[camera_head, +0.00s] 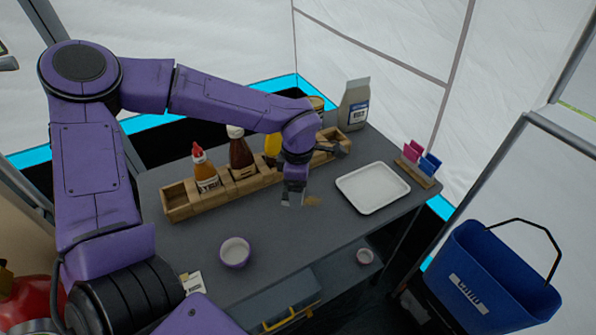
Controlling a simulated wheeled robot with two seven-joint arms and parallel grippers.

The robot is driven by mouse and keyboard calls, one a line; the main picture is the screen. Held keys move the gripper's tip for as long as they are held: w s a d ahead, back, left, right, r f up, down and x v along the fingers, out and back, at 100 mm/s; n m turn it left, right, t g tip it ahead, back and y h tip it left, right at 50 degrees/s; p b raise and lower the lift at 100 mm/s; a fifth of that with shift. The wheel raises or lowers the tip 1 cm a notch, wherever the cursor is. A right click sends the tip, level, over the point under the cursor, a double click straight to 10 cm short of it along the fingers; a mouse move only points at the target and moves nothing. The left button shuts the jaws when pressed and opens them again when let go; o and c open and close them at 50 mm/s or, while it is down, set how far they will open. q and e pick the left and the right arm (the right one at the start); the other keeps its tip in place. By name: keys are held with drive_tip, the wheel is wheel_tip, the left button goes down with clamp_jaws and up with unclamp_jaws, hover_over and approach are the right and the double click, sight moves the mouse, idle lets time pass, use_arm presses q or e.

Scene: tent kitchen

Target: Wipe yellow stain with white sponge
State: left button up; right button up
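My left arm reaches in from the left across the grey table. Its gripper (293,197) points down at the table top, in front of the wooden bottle rack. A small yellow-brown stain (313,201) shows on the table just right of the fingertips. Pale grey-white bits show at the fingertips; I cannot tell whether they are fingers or the white sponge. No white sponge shows clearly elsewhere. Whether the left gripper is open or shut is too small to tell. My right gripper is not in view.
A wooden rack (181,200) with sauce bottles stands behind the gripper. A white tray (373,187) lies to the right. A purple-sided bowl (235,252) stands front left, with clear table between. A blue bucket (490,280) is at lower right.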

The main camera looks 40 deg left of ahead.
use_arm(q)
drive_tip(key=shift+r+p, duration=1.1)
drive_tip(key=shift+r, duration=0.2)
drive_tip(key=shift+w, duration=0.1)
